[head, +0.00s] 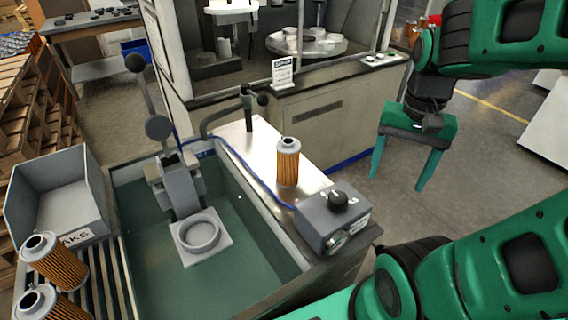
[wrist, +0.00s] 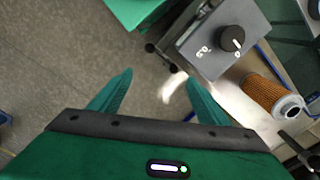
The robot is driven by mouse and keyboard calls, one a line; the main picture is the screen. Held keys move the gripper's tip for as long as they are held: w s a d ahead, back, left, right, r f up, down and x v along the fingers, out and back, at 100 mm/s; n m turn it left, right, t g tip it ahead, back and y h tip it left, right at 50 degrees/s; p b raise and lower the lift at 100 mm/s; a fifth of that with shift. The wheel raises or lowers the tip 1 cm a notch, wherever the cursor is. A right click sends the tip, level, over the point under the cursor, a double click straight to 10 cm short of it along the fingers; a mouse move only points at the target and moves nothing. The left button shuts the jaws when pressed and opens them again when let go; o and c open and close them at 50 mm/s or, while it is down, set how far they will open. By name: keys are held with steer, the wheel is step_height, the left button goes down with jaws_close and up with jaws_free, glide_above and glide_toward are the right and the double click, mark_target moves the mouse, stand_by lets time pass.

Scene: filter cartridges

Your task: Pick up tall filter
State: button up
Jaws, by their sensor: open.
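A tall filter (head: 288,163) with an orange pleated body and grey end caps stands upright on the metal bench top, behind the grey control box. It also shows in the wrist view (wrist: 268,97) at the right. Two more orange filters, one (head: 55,262) behind the other (head: 45,303), are at the lower left, partly cut off or overlapped. My gripper (head: 405,185) is open and empty, pointing down, to the right of the bench and apart from the filter.
The grey control box (head: 330,218) with a black knob stands at the bench's front corner. A sunken green basin (head: 240,265) holds a lever press (head: 180,185) and square socket (head: 201,238). A grey bin (head: 55,190) stands left. A machine cabinet (head: 330,110) is behind. A black-handled tap (head: 248,108) stands near the filter.

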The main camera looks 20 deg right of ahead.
mark_target(288, 141)
steer(key=w+a+m, duration=0.5)
steer(key=w, duration=0.2)
steer(key=w+a+m, duration=0.5)
steer(key=w, duration=0.2)
steer(key=w+a+m, duration=0.5)
steer(key=w+a, duration=0.1)
steer(key=w, duration=0.1)
steer(key=shift+a+r, duration=0.1)
steer(key=shift+r, duration=0.2)
steer(key=shift+a+f, duration=0.15)
steer(key=shift+f, duration=0.05)
step_height(288, 141, down, 10)
steer(key=shift+w+f, duration=0.1)
steer(key=shift+f, duration=0.15)
steer(key=c, duration=1.1)
